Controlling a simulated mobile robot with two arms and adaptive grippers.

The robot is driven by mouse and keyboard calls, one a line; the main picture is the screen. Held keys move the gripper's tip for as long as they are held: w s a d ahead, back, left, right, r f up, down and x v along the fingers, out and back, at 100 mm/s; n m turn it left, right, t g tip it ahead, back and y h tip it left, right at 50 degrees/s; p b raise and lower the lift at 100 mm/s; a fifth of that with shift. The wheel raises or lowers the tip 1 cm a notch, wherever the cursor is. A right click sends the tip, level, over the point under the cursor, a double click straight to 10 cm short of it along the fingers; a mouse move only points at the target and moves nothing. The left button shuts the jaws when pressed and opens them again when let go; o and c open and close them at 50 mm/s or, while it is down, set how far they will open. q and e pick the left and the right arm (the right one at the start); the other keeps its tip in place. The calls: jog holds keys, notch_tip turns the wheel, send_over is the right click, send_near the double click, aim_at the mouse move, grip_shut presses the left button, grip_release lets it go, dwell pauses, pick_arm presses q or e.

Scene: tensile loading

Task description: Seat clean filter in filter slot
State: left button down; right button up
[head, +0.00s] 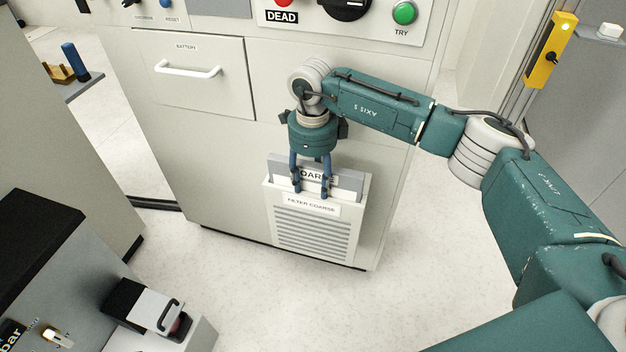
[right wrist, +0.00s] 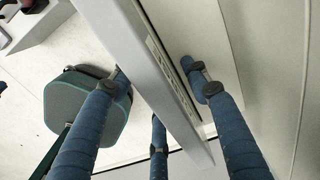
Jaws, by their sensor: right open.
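The filter slot (head: 312,242) is a pale louvred housing labelled "FILTER COARSE", low on the cabinet front. A grey filter (head: 346,178) with a partly covered "COARSE" label stands in it, its upper part showing above the slot's front. My right gripper (head: 311,194) points down at the slot's top, in front of the filter's label. In the right wrist view, the open blue fingers (right wrist: 160,95) lie on both sides of a long pale panel edge (right wrist: 150,70), apparently the filter. How deep the filter sits is hidden. My left gripper is out of view.
The cabinet has a battery drawer (head: 200,75) and a control panel with a green button (head: 404,13) above. A black and white box with a handle (head: 150,306) stands at lower left. The floor (head: 250,300) before the slot is clear.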

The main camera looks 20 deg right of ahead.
jog(key=shift+r, duration=0.4)
pick_arm(q)
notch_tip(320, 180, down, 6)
jog(key=p, duration=0.1)
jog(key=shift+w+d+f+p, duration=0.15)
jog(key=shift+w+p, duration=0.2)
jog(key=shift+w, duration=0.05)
pick_arm(e)
notch_tip(320, 180, up, 11)
jog(key=shift+r, duration=0.2)
